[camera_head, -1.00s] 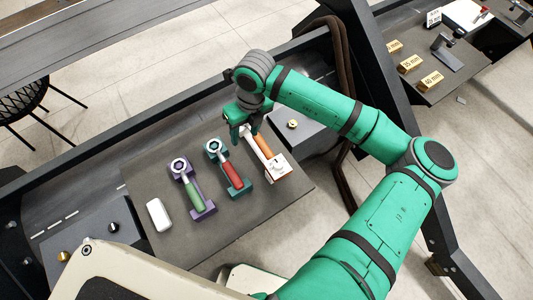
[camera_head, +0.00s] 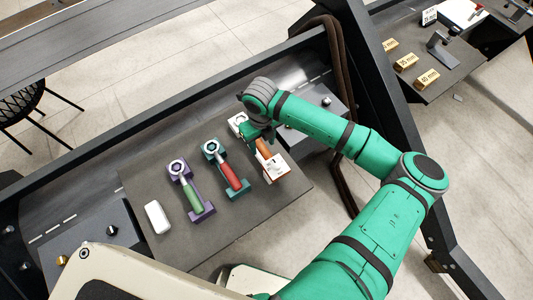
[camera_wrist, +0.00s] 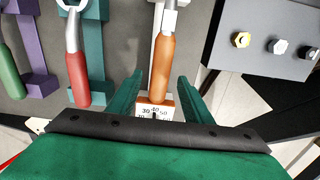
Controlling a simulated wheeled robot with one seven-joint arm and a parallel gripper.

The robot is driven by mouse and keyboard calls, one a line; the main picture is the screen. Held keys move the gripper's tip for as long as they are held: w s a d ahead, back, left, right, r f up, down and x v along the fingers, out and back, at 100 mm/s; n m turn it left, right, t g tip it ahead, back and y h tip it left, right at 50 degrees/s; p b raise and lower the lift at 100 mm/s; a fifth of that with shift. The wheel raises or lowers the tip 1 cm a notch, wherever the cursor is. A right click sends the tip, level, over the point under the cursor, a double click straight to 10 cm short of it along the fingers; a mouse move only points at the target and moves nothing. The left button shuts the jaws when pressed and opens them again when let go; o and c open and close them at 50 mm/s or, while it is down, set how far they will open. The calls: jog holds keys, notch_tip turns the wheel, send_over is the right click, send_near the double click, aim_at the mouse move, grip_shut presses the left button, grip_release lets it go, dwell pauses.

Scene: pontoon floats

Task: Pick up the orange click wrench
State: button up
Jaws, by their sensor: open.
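The orange click wrench (camera_head: 264,148) lies on a white holder (camera_head: 277,170) at the right end of the row of wrenches. In the wrist view its orange handle (camera_wrist: 162,68) points toward my gripper, and a dial plate with numbers (camera_wrist: 155,111) shows at its end. My gripper (camera_wrist: 158,90) is open, with one green finger on each side of the handle's lower end; I see no contact. In the head view my gripper (camera_head: 252,138) is over the wrench and partly hides it. The wrench's head is largely hidden there.
A red-handled wrench (camera_head: 229,174) on a teal holder and a green-handled wrench (camera_head: 192,197) on a purple holder lie to the left. A white block (camera_head: 157,217) is farther left. In the wrist view, a grey block with bolts (camera_wrist: 262,40) stands close on the right.

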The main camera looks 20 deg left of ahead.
jog(key=shift+f, duration=1.1)
grip_shut()
jog(key=shift+r, duration=0.15)
jog(key=shift+r, duration=0.2)
notch_tip(320, 180, up, 2)
jog(key=shift+w+r, duration=0.1)
jog(key=shift+r, duration=0.1)
jog(key=s+d+r, duration=0.9)
jog(key=d+r, duration=0.1)
jog(key=shift+d, duration=0.4)
